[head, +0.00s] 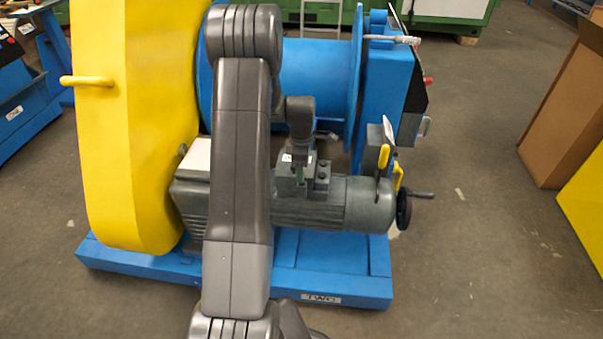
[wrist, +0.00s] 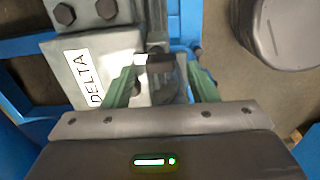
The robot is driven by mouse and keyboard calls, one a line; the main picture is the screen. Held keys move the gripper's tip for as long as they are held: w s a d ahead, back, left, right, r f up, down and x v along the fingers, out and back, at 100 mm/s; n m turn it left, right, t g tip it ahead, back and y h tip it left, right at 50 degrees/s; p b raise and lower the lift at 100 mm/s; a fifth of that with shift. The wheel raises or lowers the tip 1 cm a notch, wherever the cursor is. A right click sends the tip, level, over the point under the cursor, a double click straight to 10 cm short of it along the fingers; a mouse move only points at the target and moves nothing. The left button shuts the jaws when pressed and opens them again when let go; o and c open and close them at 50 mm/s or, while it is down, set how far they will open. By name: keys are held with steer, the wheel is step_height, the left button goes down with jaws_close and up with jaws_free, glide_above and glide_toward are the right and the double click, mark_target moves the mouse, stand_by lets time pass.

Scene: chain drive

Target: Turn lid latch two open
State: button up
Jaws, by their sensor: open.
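My gripper (head: 300,174) is low over the grey drive housing in the head view, partly hidden behind my own arm. In the wrist view its two green fingers (wrist: 161,72) stand apart. A small dark latch-like part with a pale end (wrist: 160,64) lies between the fingertips, with no clear contact. I cannot tell for certain that it is lid latch two, or how far it is turned. Beside it is a grey box (wrist: 128,45) with a white DELTA label (wrist: 84,78). The blue machine base (head: 240,272) bears a TWO label (head: 321,299).
A large yellow guard (head: 125,130) stands left of my arm. A cardboard box (head: 568,110) stands at right. The floor between is clear.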

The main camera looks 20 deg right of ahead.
steer(key=shift+f, duration=0.85)
steer(key=shift+c, duration=0.4)
steer(key=c, duration=0.9)
